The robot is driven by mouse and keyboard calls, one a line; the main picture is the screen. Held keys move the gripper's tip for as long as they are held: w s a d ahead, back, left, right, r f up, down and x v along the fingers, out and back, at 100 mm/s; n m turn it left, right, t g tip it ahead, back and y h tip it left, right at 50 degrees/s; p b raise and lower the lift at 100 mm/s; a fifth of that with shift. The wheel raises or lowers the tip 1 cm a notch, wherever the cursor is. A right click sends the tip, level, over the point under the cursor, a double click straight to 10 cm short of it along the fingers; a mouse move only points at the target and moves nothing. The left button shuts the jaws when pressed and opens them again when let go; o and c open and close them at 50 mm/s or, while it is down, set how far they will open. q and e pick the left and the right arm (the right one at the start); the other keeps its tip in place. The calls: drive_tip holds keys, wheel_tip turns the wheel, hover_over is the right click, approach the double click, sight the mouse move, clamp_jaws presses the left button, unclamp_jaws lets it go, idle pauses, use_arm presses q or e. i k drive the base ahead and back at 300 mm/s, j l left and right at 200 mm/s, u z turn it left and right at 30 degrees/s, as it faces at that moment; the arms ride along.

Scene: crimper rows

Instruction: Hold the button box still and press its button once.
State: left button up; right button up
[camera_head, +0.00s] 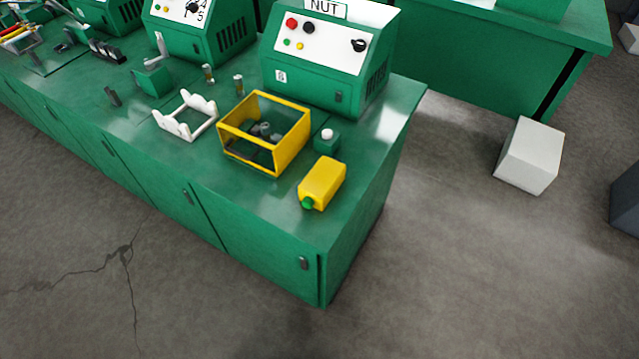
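The button box (324,181) is a yellow block lying on the green bench top near its right front corner. Its green button (307,203) sticks out of the end facing the front edge of the bench. Nothing is touching the box. Neither of my grippers shows in the head view.
A yellow-framed open bin (286,159) with dark parts stands just left of the box. A small green block with a white knob (326,140) is behind it. A white cradle (187,118) and green NUT machine (328,60) share the bench (385,135). Bench front is clear.

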sight(308, 202)
drive_tip(key=l+u, duration=0.1)
drive_tip(key=u, duration=0.35)
drive_tip(key=i+l+u, duration=0.1)
drive_tip(key=u, duration=0.3)
drive_tip(key=l+u, duration=0.2)
drive_tip(key=u, duration=0.25)
drive_tip(key=l+u, duration=0.2)
drive_tip(key=l, duration=0.3)
drive_tip(key=l+u, duration=0.15)
drive_tip(key=l, duration=0.35)
drive_tip(key=k+l+u, duration=0.2)
drive_tip(key=l, duration=0.3)
drive_tip(key=l+u, duration=0.15)
drive_tip(key=l, duration=0.3)
drive_tip(key=k+l, duration=0.15)
drive_tip(key=l, duration=0.2)
